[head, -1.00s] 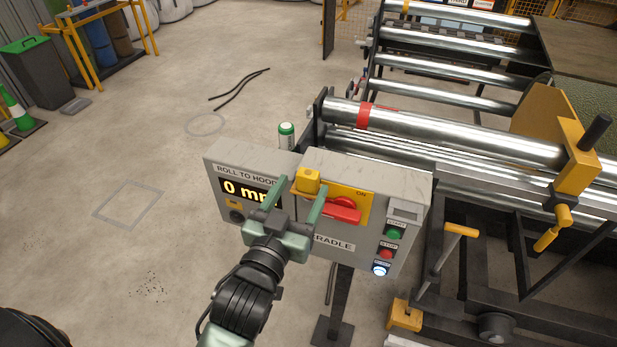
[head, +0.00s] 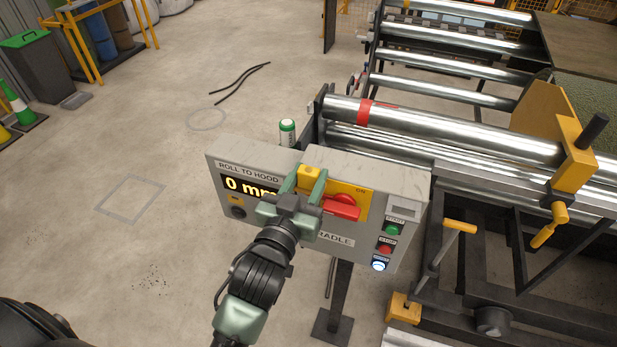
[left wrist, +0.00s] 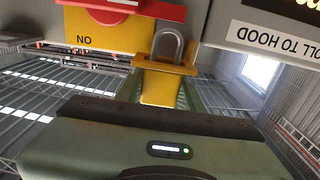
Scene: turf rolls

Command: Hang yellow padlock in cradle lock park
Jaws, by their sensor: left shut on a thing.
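The yellow padlock (head: 310,172) is at the top of the grey control box's front, left of the red switch handle (head: 341,208). My left gripper (head: 308,180) is shut on it, one finger on each side. In the left wrist view, which is upside down, the padlock's yellow body (left wrist: 159,88) is between the fingers. Its grey shackle (left wrist: 168,45) shows on the other side of a yellow ledge (left wrist: 165,68) beside the yellow switch plate (left wrist: 88,30). I cannot tell whether the shackle passes through the ledge. My right gripper is not in view.
The grey control box (head: 290,150) stands on a post and has a "0 mm" display (head: 248,187) and several buttons. The roller cradle (head: 450,130) is close behind and right. Floor at left is mostly clear.

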